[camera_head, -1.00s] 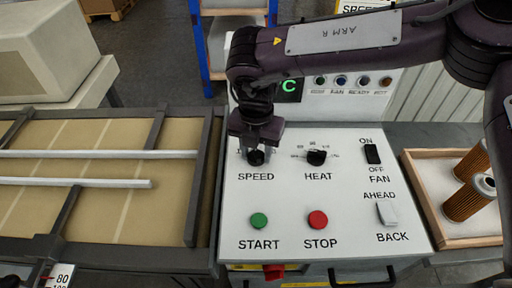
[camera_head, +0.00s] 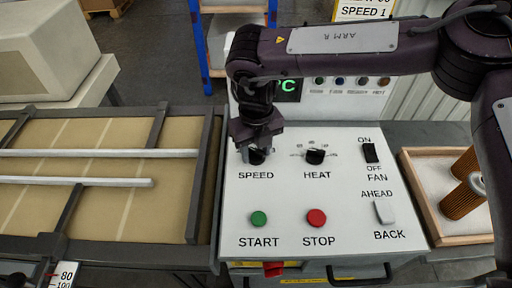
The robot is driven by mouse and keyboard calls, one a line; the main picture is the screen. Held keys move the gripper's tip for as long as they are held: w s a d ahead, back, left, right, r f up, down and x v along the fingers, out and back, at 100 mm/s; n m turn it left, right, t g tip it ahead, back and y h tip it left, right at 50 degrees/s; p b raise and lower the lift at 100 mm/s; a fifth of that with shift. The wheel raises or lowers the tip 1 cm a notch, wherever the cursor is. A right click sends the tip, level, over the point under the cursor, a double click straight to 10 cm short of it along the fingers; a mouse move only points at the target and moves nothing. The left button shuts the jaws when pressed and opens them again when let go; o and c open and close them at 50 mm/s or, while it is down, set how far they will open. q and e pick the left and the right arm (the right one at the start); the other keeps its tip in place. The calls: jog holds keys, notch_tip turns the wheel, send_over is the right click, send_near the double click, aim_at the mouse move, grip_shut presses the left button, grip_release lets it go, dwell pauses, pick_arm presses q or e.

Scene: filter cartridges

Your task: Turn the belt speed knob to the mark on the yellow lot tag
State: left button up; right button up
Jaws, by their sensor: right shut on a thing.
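The black SPEED knob (camera_head: 256,156) is at the upper left of the white control panel (camera_head: 290,190). My right gripper (camera_head: 256,148) comes down over it from above and is shut on it. The gripper hides most of the knob's scale, so its pointer and setting cannot be read. The yellow lot tag (camera_head: 364,9) shows at the top right, partly cut off by the frame's top; its lowest line reads "SPEED 1". My left gripper is not in view.
The HEAT knob (camera_head: 316,154) is right of SPEED. A green START button (camera_head: 259,219), red STOP button (camera_head: 316,218), FAN switch (camera_head: 371,153) and AHEAD/BACK switch (camera_head: 384,211) share the panel.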

aim_at(256, 151)
jog(key=shift+r+n, duration=0.1)
jog(key=shift+n, duration=0.2)
jog(key=o, duration=1)
notch_tip(256, 151, up, 8)
jog(key=shift+f+b, duration=0.15)
jog(key=shift+b, duration=0.5)
